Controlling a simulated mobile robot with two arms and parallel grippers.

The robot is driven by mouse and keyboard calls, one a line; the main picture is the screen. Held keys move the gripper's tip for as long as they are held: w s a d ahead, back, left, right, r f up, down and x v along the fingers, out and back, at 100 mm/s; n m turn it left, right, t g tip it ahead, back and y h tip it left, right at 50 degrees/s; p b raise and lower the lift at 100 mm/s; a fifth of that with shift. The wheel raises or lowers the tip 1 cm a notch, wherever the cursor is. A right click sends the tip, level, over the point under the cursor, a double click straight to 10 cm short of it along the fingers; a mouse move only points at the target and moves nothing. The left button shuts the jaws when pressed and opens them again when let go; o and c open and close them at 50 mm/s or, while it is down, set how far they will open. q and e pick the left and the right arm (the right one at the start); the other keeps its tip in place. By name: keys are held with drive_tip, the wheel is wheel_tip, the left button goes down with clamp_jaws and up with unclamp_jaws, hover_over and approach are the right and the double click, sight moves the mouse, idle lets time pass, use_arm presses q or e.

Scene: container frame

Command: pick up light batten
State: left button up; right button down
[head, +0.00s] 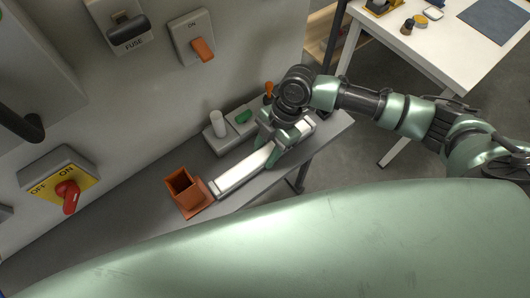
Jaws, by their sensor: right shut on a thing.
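The light batten (243,171) is a long white bar with grey ends. It lies along the grey shelf below the wall panel, its near end close to an orange box. My right gripper (286,144) comes in from the right and is shut on the batten towards its far end. The fingers hide part of the batten there. Whether the batten touches the shelf is hard to tell. My left gripper is not in view.
The open orange box (186,191) stands left of the batten. Small grey blocks with a white cylinder (217,124) and a green piece (243,117) stand behind it. Switches, including a red-handled one (68,196), stick out from the wall. A white table (458,62) stands at the upper right.

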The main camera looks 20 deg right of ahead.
drive_tip(key=shift+r, duration=0.15)
wheel_tip(320, 180, up, 19)
drive_tip(key=b, duration=0.1)
wheel_tip(320, 180, up, 5)
drive_tip(key=p, duration=0.5)
hover_over(265, 152)
drive_tip(key=shift+r, duration=0.15)
idle(0.3)
